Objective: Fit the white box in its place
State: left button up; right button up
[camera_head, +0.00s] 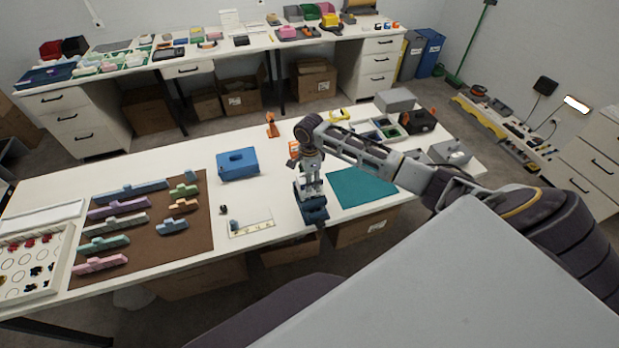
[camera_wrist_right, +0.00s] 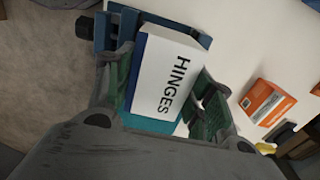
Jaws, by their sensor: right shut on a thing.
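The white box (camera_wrist_right: 165,80), with HINGES printed on it and a blue side, is between the fingers of my right gripper (camera_wrist_right: 163,92) in the right wrist view. This gripper (camera_head: 311,190) is shut on the box. In the head view it points down at a blue holder (camera_head: 313,213) near the table's front edge, and I cannot make out the box there. In the wrist view the blue holder (camera_wrist_right: 160,24) lies at the box's far end; whether the box is inside it or only close to it, I cannot tell. My left gripper is not in view.
A teal mat (camera_head: 362,187) lies right of the holder. An orange box (camera_wrist_right: 268,103) stands nearby. A blue block-shaped box (camera_head: 238,164), a ruler card (camera_head: 250,224) and a brown mat (camera_head: 150,250) with several coloured pieces are to the left.

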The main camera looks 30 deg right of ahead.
jog(key=shift+f, duration=1.75)
jog(key=o, duration=1.2)
jog(key=shift+c, duration=0.2)
jog(key=shift+r, duration=0.1)
jog(key=shift+r, duration=5.9)
